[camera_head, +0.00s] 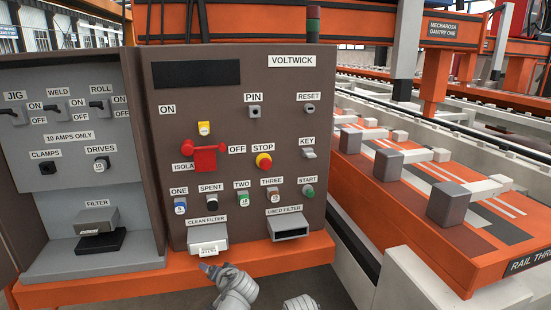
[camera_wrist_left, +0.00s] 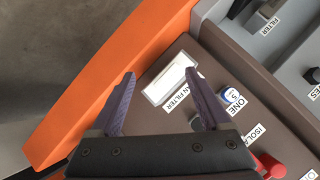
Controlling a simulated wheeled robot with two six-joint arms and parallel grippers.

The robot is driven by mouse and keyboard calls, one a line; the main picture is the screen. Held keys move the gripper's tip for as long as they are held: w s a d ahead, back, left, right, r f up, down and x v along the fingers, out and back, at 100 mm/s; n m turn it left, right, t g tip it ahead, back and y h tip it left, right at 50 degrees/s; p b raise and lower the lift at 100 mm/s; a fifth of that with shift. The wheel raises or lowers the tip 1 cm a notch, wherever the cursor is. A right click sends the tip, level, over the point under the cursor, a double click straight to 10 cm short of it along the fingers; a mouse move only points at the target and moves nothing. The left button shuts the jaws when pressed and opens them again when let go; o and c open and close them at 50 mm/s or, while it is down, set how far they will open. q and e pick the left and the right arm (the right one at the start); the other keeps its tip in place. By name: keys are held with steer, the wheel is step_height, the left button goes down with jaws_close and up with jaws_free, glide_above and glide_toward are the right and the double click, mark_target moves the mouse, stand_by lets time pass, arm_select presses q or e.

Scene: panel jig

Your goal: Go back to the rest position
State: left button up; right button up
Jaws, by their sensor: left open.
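My left gripper (camera_wrist_left: 160,74) is open in the left wrist view, with its two purple fingers apart and nothing between them. Beyond the fingertips is the white clean filter holder (camera_wrist_left: 168,80) on the brown panel face. In the head view my left gripper (camera_head: 208,269) is small at the bottom middle, just below the clean filter holder (camera_head: 208,246). A grey part of my own arm shows behind it. My right gripper is not identifiable in either view.
The brown control panel (camera_head: 232,110) carries a red isolator handle (camera_head: 205,158), several buttons and a used filter slot (camera_head: 289,232). An open grey cabinet (camera_head: 90,190) with a filter (camera_head: 97,221) stands at left. An orange ledge (camera_head: 290,254) runs below. Orange rail fixtures (camera_head: 385,205) stand at right.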

arm_select(q)
steer(key=s+d+f+g+h, duration=0.25)
steer(key=s+d+f, duration=0.2)
steer(key=s, duration=0.25)
steer(key=s+d+f+m+g+h, duration=0.1)
steer(key=s+d+f+g, duration=0.3)
steer(key=s, duration=0.3)
steer(key=s+d+f+g+h, duration=0.2)
steer(key=s+d+g, duration=0.1)
steer(key=s+d, duration=0.3)
step_height(320, 180, up, 33)
steer(key=s+p, duration=0.1)
steer(key=p, duration=3.2)
steer(key=shift+s, duration=0.4)
steer(key=shift+a+f+g, duration=0.1)
steer(key=shift+f+g, duration=0.05)
steer(key=shift+g, duration=0.1)
